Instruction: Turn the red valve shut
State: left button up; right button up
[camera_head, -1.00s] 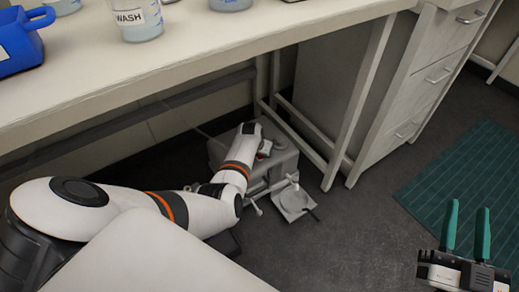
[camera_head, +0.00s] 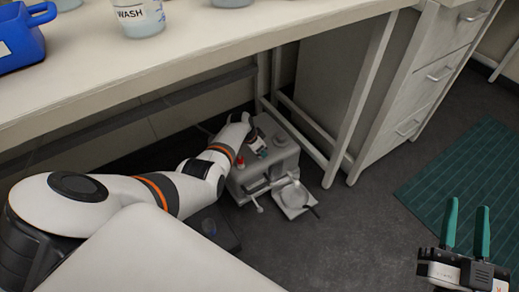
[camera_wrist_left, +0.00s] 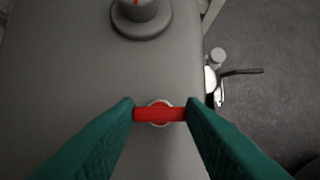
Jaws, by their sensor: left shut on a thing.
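The red valve (camera_wrist_left: 160,114) is a short red bar on a round base on top of a grey box-shaped unit (camera_head: 284,163). In the left wrist view, my left gripper (camera_wrist_left: 160,113) has a teal finger against each end of the bar and is shut on it. The bar lies straight across between the fingers. In the head view, my left gripper (camera_head: 262,150) is over the unit's top and hides the valve. My right gripper (camera_head: 467,225) is open and empty at the lower right, well away from the unit.
A round knob (camera_wrist_left: 141,16) stands beside the valve. A small red-topped part (camera_head: 240,161) sits at the unit's left. A small tray (camera_head: 293,207) juts out in front. The bench (camera_head: 200,60) overhangs the unit, with a bench leg (camera_head: 352,105) to the right. Dark floor is free in front.

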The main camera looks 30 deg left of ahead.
jog(key=shift+r, duration=0.1)
dwell(0.3)
pick_arm(q)
jog(key=o, duration=1)
jog(key=p+v, duration=0.2)
jog(key=shift+r, duration=0.3)
jog(key=p+v, duration=0.2)
jog(key=shift+s+a+r, duration=0.1)
jog(key=shift+s+r, duration=0.05)
jog(key=shift+r, duration=0.15)
pick_arm(e)
jog(key=s+d+f+g+h, duration=0.2)
jog(key=f+g, duration=0.3)
jog(key=f, duration=0.2)
jog(key=s+d+f+g+h, duration=0.1)
jog(key=f+g, duration=0.4)
jog(key=f, duration=0.1)
pick_arm(q)
jog(key=shift+p+v, duration=1.95)
jog(key=shift+v, duration=1.35)
pick_arm(e)
jog(key=s+d+f+g+h, duration=0.1)
jog(key=s+d+f+g, duration=0.1)
jog(key=s, duration=0.3)
jog(key=s+d+f+g+h, duration=0.1)
jog(key=s+f+g, duration=0.1)
jog(key=s+g, duration=0.3)
jog(key=shift+s+d+m+g, duration=0.3)
jog(key=shift+s+d+m, duration=0.1)
jog(key=shift+s, duration=0.3)
